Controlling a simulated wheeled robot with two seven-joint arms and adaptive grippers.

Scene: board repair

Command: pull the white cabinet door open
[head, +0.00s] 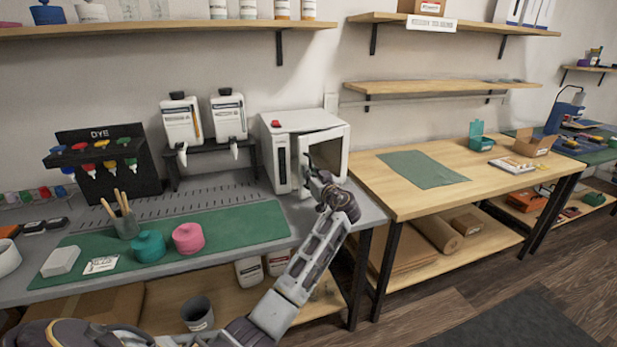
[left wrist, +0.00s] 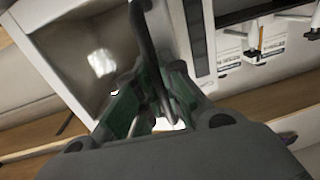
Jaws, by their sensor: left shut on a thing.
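The white cabinet (head: 291,122) stands at the right end of the grey bench, a box with a red item on top. Its door (head: 334,143) has a white frame around a dark pane; it looks shut or nearly so, but I cannot tell exactly. In the left wrist view the door (left wrist: 28,22) fills the upper left. My left gripper (head: 310,172) is at the door's left edge. In the left wrist view its green-padded fingers (left wrist: 155,105) are closed around the dark, curved door handle (left wrist: 145,38). The handle's lower end is partly hidden between the fingers. My right gripper is out of view.
White dispensers (head: 205,122) stand left of the cabinet. A green mat (head: 240,222) with a pink jar (head: 188,238) and a teal jar (head: 148,246) lies on the bench. A wooden table (head: 375,178) adjoins on the right, with free room before the cabinet.

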